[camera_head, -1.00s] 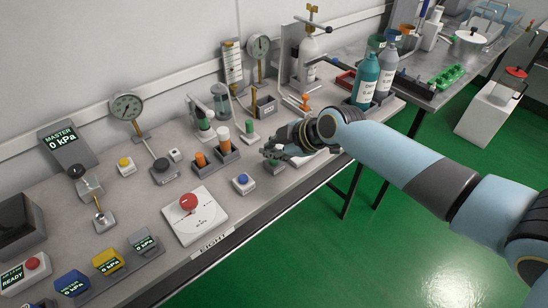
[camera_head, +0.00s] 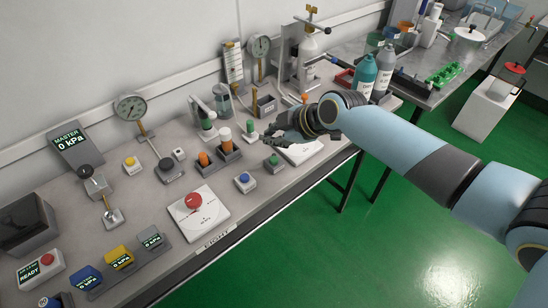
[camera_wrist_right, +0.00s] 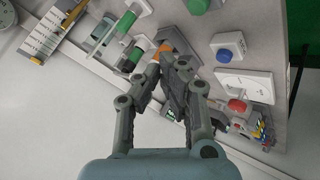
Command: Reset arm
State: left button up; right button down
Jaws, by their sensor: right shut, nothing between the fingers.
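My right arm reaches in from the right in the head view. Its dark gripper (camera_head: 278,138) is shut and empty above the bench (camera_head: 245,200), beside the green button (camera_head: 272,160) and partly over a white plate (camera_head: 301,151). In the right wrist view the gripper's two grey fingers (camera_wrist_right: 168,66) come together with nothing between them. A blue button (camera_wrist_right: 224,55) and a red knob (camera_wrist_right: 237,106) show beyond them. My left gripper is not in view.
Upright orange and white testers (camera_head: 225,136) stand left of the gripper. Teal (camera_head: 364,75) and grey (camera_head: 385,72) bottles stand behind the arm. A pressure gauge (camera_head: 131,107) and display boxes are at the left. Green floor (camera_head: 300,250) in front of the bench is clear.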

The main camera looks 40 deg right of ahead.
dwell(0.3)
jog(key=s+a+r+m+g+h, duration=0.15)
jog(key=s+r+m, duration=0.25)
jog(key=s, duration=0.5)
jog(key=s+r+m+g+h, duration=0.1)
jog(key=s+r+m+g, duration=0.2)
jog(key=s, duration=0.5)
jog(key=s+a+r+m+g+h, duration=0.1)
jog(key=s+r+m, duration=0.3)
jog(key=s, duration=0.5)
notch_tip(320, 180, down, 33)
jog(key=s+d+g+b, duration=0.1)
jog(key=s+d+b, duration=0.1)
jog(key=b, duration=0.5)
jog(key=s+d+f+g+b, duration=0.1)
jog(key=s+f+b, duration=0.4)
jog(key=s+f, duration=1.3)
notch_tip(320, 180, down, 3)
jog(key=shift+s+d+f+m+b, duration=0.2)
jog(key=shift+s+m+b, duration=0.05)
jog(key=shift+m+b, duration=0.15)
jog(key=shift+g, duration=0.25)
